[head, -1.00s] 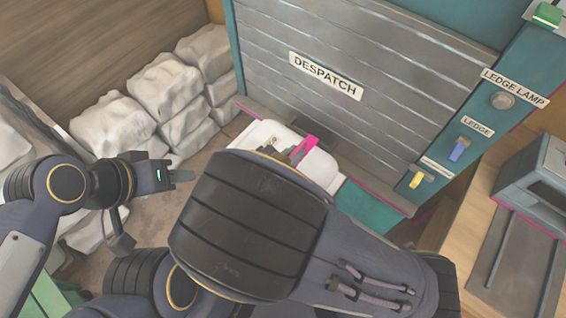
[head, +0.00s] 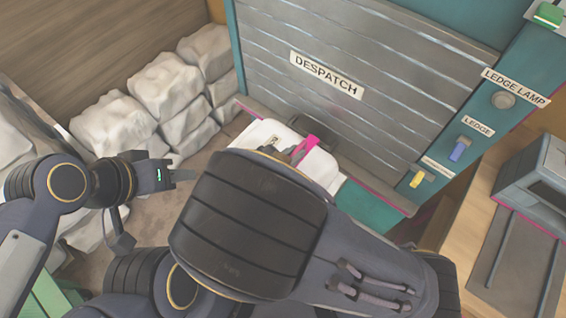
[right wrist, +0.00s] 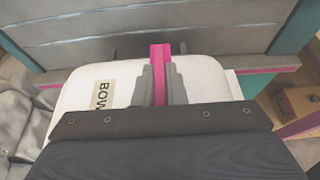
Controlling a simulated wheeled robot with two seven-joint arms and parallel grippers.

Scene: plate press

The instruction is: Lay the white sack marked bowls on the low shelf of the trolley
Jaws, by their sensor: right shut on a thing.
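The white sack marked bowls (right wrist: 208,82) lies in front of the grey shutter, at the despatch ledge, with its label reading "BOW" before it is cut off. A magenta strap (right wrist: 160,60) stands up on the sack. My right gripper (right wrist: 160,72) is shut on this strap from above. In the head view the sack (head: 318,166) is partly hidden behind my right arm. My left gripper (head: 190,175) is empty at the left, away from the sack; its fingers look apart. I cannot make out the trolley or its low shelf.
A grey shutter marked DESPATCH (head: 400,110) stands behind the sack. Several pale lumpy sacks (head: 165,85) are stacked at the left. A blue lever (head: 457,151) and a yellow lever (head: 416,180) are on the teal post. A grey machine (head: 535,175) stands at the right.

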